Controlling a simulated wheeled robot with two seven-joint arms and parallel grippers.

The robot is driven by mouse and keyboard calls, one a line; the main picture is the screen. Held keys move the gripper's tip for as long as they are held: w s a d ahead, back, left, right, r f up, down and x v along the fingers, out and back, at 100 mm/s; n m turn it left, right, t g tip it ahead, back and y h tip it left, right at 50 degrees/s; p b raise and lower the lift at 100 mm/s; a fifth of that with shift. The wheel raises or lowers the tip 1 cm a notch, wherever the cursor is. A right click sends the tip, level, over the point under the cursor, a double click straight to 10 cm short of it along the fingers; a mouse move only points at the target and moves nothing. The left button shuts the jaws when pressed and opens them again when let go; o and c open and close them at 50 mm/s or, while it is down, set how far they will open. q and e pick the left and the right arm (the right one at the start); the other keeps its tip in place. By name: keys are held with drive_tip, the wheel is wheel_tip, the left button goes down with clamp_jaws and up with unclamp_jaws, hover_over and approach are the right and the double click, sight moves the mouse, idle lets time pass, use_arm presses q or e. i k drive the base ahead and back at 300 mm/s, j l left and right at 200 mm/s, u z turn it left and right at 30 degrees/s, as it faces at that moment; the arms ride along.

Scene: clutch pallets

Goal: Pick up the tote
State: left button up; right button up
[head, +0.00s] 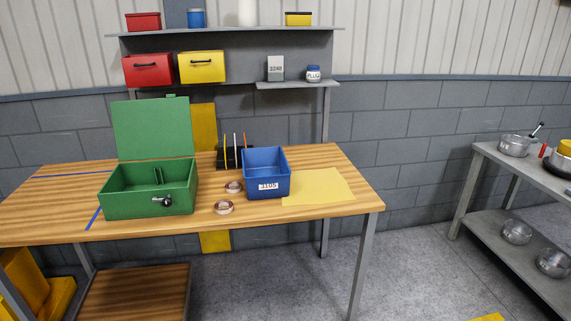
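A blue open-topped tote (266,187) stands upright on the wooden workbench (325,161), right of its middle. Its front carries a white label that reads 3105. Its inside looks empty as far as I can see. Neither of my grippers shows in the head view, and nothing touches the tote from above.
An open green box (130,205) stands left of the tote. Two tape rolls (224,207) lie between them. A black holder (229,159) with upright sticks is behind, and yellow paper (318,187) lies right. A shelf (225,41) overhangs the back; a pot table (520,183) is far right.

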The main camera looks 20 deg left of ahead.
sight(266, 172)
drive_tip(key=i+j+z, duration=0.15)
drive_tip(key=i, duration=0.35)
drive_tip(key=i+j+z, duration=0.15)
drive_tip(key=i+j, duration=0.25)
